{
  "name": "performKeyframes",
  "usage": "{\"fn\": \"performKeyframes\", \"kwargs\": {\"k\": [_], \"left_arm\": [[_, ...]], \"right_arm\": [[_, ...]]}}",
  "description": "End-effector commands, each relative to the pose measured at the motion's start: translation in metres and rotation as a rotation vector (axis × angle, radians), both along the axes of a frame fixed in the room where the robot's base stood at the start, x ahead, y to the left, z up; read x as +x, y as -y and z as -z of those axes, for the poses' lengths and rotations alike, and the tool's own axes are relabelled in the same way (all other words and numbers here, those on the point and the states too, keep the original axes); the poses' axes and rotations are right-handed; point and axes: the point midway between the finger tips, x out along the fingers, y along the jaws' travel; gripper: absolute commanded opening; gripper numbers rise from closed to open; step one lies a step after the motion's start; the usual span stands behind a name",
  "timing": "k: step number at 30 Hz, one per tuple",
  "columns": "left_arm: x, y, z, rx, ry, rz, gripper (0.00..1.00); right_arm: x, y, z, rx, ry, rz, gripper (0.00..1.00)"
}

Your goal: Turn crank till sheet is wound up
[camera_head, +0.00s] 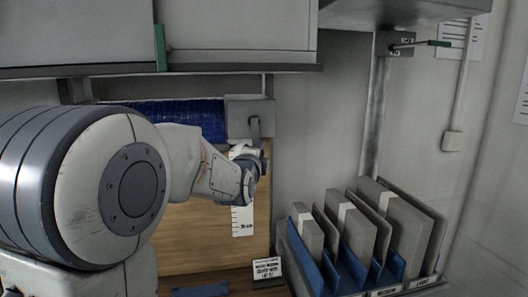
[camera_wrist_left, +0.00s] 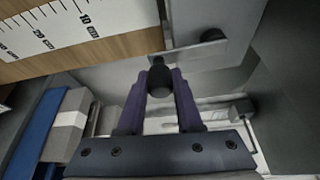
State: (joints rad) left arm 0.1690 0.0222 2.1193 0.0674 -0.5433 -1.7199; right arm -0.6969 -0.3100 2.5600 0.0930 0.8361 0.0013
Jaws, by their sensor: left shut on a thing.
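A blue sheet (camera_head: 205,130) shows as a dark blue band under the cabinet, partly hidden by my left arm. A grey box (camera_head: 250,115) stands at the right end of the band. My left gripper (camera_head: 257,160) is just below this box; its fingertips are hard to make out in the head view. In the left wrist view, the purple fingers of my left gripper (camera_wrist_left: 160,85) are shut on the black crank knob (camera_wrist_left: 160,78). The grey crank arm (camera_wrist_left: 190,50) runs off beside the knob. My right gripper is not in view.
A wooden panel (camera_head: 185,235) carries a white scale strip (camera_head: 242,220). A small lettered sign (camera_head: 267,270) stands below. A rack with blue dividers (camera_head: 305,262) and grey panels (camera_head: 405,230) is at the lower right. A grey cabinet (camera_head: 240,30) hangs above.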

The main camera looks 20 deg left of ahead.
Motion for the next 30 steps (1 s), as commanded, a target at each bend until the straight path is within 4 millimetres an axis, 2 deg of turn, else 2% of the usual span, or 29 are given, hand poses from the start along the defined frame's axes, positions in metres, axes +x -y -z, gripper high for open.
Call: {"fn": "performKeyframes", "kwargs": {"k": [21, 22, 24, 30], "left_arm": [[-0.0033, -0.0047, 0.0018, 0.066, -0.047, 0.000, 0.00], [-0.0033, -0.0047, 0.0018, 0.066, -0.047, 0.000, 0.42], [-0.0033, -0.0047, 0.0016, 0.066, -0.047, 0.000, 0.64], [-0.0031, -0.0046, 0.0009, 0.064, -0.045, 0.000, 0.64]], "right_arm": [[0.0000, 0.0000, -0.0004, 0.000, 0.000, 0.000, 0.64], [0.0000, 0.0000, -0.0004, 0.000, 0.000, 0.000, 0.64], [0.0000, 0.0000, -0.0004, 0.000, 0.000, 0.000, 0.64], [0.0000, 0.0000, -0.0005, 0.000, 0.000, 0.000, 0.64]]}}
